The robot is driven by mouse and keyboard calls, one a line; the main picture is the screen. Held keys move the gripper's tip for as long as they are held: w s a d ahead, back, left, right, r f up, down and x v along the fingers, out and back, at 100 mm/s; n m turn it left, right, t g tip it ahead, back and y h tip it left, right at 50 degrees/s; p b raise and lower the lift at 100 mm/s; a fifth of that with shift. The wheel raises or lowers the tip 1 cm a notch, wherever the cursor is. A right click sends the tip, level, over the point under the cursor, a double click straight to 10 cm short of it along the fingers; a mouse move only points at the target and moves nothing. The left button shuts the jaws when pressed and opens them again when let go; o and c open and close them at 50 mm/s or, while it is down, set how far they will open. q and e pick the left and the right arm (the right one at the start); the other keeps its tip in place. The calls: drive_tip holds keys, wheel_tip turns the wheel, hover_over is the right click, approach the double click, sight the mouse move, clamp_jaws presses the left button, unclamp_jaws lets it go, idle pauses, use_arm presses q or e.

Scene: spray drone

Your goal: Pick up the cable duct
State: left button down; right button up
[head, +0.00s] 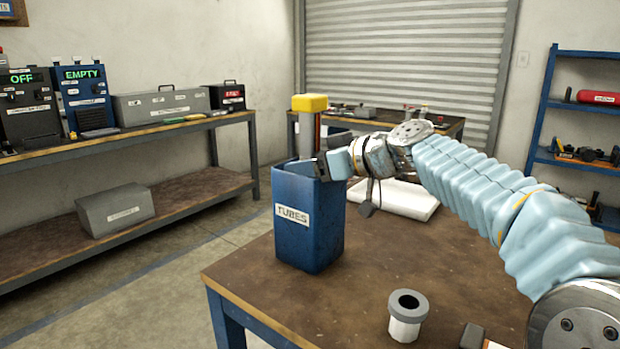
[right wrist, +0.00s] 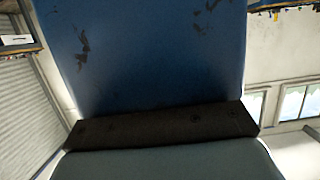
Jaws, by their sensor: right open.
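A blue bin labelled TUBES (head: 309,235) stands upright on the brown table. A grey upright piece with a yellow top (head: 308,104) rises from it; I cannot tell for certain whether this is the cable duct. My right gripper (head: 322,166) is open at the bin's upper rim, close beside the grey piece. Its fingers partly hide the bin's opening, and I cannot tell whether they touch anything. In the right wrist view a scuffed blue surface (right wrist: 150,50), probably the bin, fills most of the picture, with a dark band across it. My left gripper is not in view.
A short white tube with a grey collar (head: 405,318) stands at the table's front. A white flat block (head: 400,198) lies behind my right arm. A workbench (head: 160,130) with several boxes is at left, a blue shelf (head: 548,110) at right. The table's middle is clear.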

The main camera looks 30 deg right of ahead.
drive_tip(key=shift+c, duration=0.2)
clamp_jaws()
drive_tip(key=shift+r, duration=0.1)
